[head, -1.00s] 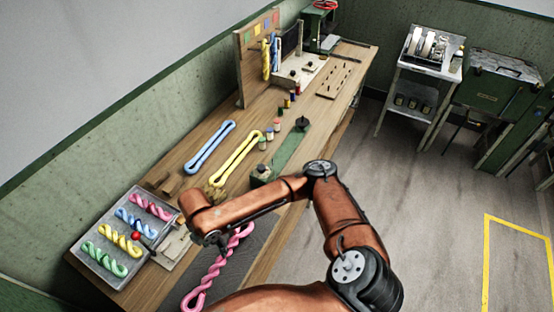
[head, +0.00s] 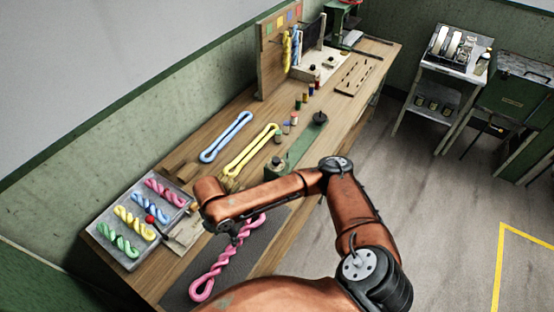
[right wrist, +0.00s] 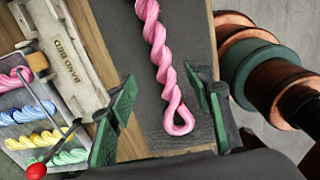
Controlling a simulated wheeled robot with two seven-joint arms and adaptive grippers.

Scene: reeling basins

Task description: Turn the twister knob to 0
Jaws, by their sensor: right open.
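A green device (head: 301,143) with a long base stands on the bench, with a dark round knob-like part (head: 320,118) at its far end. It looks like the twister, but no dial marks or numbers can be read. My right gripper (right wrist: 162,80) is open and empty, with its two green fingers apart. It hangs above a pink twisted skein (right wrist: 157,45) on a dark mat, well nearer than the green device. In the head view the pink skein (head: 215,272) lies just below the gripper (head: 236,237). My left gripper is not in view.
A grey tray (head: 118,258) with several coloured skeins lies at the left. A lever with a red ball (right wrist: 36,171) stands beside the board marked BAND BED (right wrist: 72,62).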

